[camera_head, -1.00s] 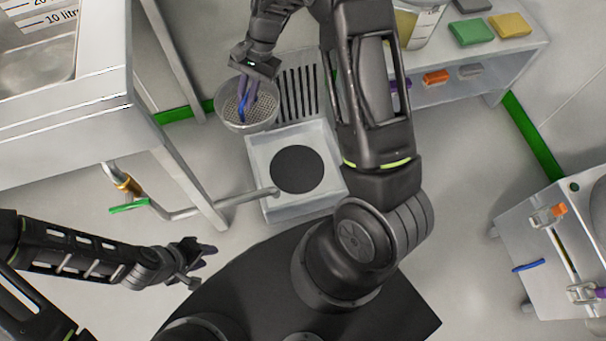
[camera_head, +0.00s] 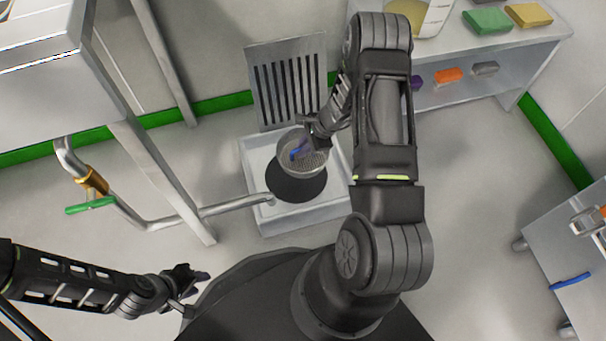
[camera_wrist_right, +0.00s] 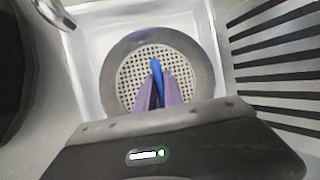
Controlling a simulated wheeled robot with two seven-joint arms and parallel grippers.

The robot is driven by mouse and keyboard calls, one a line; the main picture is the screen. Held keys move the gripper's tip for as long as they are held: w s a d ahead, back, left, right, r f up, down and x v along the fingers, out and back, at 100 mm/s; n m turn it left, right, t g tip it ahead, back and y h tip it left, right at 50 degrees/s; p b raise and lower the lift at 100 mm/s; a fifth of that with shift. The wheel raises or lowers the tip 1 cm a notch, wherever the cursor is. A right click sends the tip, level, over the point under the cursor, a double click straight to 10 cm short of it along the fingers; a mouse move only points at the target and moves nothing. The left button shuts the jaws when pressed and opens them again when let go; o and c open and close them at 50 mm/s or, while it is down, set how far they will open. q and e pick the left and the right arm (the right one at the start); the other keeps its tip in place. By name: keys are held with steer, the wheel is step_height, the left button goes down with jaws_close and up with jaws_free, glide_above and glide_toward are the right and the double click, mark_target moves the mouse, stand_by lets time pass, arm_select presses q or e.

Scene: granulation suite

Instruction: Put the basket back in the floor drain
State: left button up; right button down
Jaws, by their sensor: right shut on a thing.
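The round metal basket (camera_head: 316,163) with a perforated bottom hangs from my right gripper (camera_head: 300,150), which is shut on its blue handle. The basket is over the back part of the dark round opening of the floor drain (camera_head: 262,208), a square pale basin. In the right wrist view the basket (camera_wrist_right: 118,75) fills the middle, with the purple fingers on the blue handle (camera_wrist_right: 156,72) and the basin wall around it. The exact height of the basket above the opening cannot be told. My left gripper (camera_head: 195,279) is empty at the lower left, and its fingers look apart.
A pipe (camera_head: 225,208) with a green-handled valve (camera_head: 90,205) reaches the basin from the left. A shelf unit (camera_head: 525,55) with colored blocks stands at the back right. The floor right of the basin is clear.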

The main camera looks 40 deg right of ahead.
mark_target(302, 159)
step_height(302, 159, down, 6)
steer(key=b, duration=0.2)
steer(key=shift+f+b, duration=0.15)
steer(key=shift+b, duration=0.25)
steer(key=shift+f+b, duration=0.8)
steer(key=shift+f, duration=1.05)
steer(key=shift+f, duration=0.1)
steer(key=c, duration=1.5)
jaws_free()
steer(key=shift+o, duration=0.2)
